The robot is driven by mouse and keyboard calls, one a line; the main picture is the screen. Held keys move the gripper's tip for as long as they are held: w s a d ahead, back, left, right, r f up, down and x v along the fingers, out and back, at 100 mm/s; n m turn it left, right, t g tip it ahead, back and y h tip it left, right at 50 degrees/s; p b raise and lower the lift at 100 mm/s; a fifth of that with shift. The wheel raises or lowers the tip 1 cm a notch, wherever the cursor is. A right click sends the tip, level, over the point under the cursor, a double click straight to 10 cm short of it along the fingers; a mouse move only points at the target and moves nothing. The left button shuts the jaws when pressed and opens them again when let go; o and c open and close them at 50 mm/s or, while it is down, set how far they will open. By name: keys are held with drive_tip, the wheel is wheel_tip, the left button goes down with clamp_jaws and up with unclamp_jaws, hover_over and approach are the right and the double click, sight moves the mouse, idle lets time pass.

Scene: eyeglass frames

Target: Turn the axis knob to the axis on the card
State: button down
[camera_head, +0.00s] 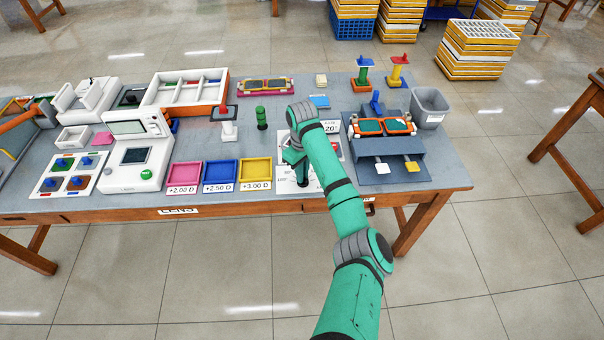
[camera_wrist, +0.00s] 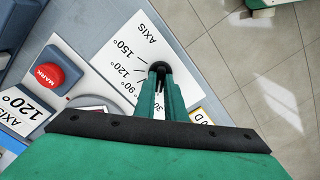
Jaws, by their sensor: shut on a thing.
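My gripper (camera_wrist: 160,82) is shut on the black axis knob (camera_wrist: 159,66), its fingers reaching down on it in the wrist view. The white dial plate (camera_wrist: 150,42) reads AXIS, with 150°, 120° and 90° visible beside the knob; the other marks are partly covered by the fingers. The knob's pointer is hidden, so I cannot tell which mark it is at. The axis card (camera_wrist: 22,110) reads 120° and stands to the left; in the head view the card (camera_head: 331,127) shows behind my arm. The plate (camera_head: 284,187) is partly hidden there by my gripper.
A red MARK button (camera_wrist: 48,75) is near the dial plate. Pink (camera_head: 185,174), blue (camera_head: 220,173) and yellow (camera_head: 255,171) trays stand left of the plate. A grey stand (camera_head: 395,160) with orange frames is on the right. The table's front edge is close to the plate.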

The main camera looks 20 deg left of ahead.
drive_tip(key=m, duration=0.4)
drive_tip(key=shift+m, duration=0.3)
drive_tip(key=m, duration=0.3)
drive_tip(key=shift+m, duration=0.3)
drive_tip(key=m, duration=0.4)
drive_tip(key=shift+w+d+m, duration=0.1)
drive_tip(key=shift+m, duration=0.2)
drive_tip(key=shift+d+m, duration=0.15)
drive_tip(key=shift+m, duration=2.05)
drive_tip(key=c, duration=1.8)
unclamp_jaws()
drive_tip(key=shift+r, duration=0.1)
